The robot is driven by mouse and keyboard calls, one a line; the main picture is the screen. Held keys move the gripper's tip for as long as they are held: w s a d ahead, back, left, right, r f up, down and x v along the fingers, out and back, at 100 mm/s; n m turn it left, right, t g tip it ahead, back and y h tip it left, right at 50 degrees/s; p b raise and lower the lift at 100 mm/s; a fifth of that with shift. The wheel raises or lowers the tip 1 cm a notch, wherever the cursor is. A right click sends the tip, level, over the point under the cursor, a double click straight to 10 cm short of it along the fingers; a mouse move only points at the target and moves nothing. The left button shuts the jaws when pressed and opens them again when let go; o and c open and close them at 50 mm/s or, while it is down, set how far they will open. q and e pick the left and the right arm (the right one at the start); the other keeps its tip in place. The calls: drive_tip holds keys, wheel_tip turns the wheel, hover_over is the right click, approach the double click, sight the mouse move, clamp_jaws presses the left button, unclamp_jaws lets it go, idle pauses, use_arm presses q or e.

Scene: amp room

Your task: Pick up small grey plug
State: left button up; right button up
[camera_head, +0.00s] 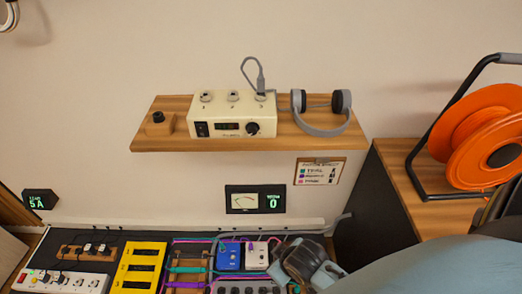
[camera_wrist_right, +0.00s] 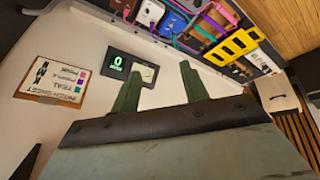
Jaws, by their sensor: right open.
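A small grey plug (camera_head: 261,82) stands upright in the top of a cream amp box (camera_head: 230,121), at the socket marked 3, with a grey cable looping up from it. The amp box sits on a wooden wall shelf (camera_head: 165,140). My right gripper shows in the wrist view (camera_wrist_right: 160,88) with its two green fingers apart and nothing between them. In the head view its arm comes in from the lower right, and the dark hand is low over the pedal board, well below the shelf. The plug does not show in the wrist view. My left gripper is not in view.
Grey headphones (camera_head: 322,125) lie right of the amp box; a wooden block with a black knob (camera_head: 158,121) is left. Below are pedals and cables (camera_head: 229,256), a yellow rack (camera_head: 139,267) and a power strip (camera_head: 62,281). An orange cable reel (camera_head: 478,137) stands right.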

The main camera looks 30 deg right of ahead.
drive_tip(key=w+r+n+t, duration=0.2)
drive_tip(key=w+r+t, duration=0.35)
drive_tip(key=r, duration=0.55)
drive_tip(key=w+r+n+t, duration=0.1)
drive_tip(key=w+r+t, duration=0.3)
drive_tip(key=w+r, duration=0.55)
drive_tip(key=w+r+n+t, duration=0.2)
drive_tip(key=w+r+t, duration=0.2)
drive_tip(key=r, duration=0.9)
drive_tip(key=a+r+n+g+y, duration=0.5)
drive_tip(key=a+r+n+y, duration=0.4)
drive_tip(key=n, duration=0.6)
drive_tip(key=a+r+n+g+y, duration=0.5)
drive_tip(key=r+n+y, duration=0.2)
drive_tip(key=n+y, duration=0.55)
drive_tip(key=n+g+h, duration=0.4)
drive_tip(key=h, duration=1.6)
approach(262, 75)
drive_tip(key=shift+m, duration=0.25)
drive_tip(key=shift+b+x, duration=0.75)
drive_tip(key=shift+x, duration=4.7)
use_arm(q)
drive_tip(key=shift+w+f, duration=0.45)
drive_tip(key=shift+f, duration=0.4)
use_arm(e)
clamp_jaws()
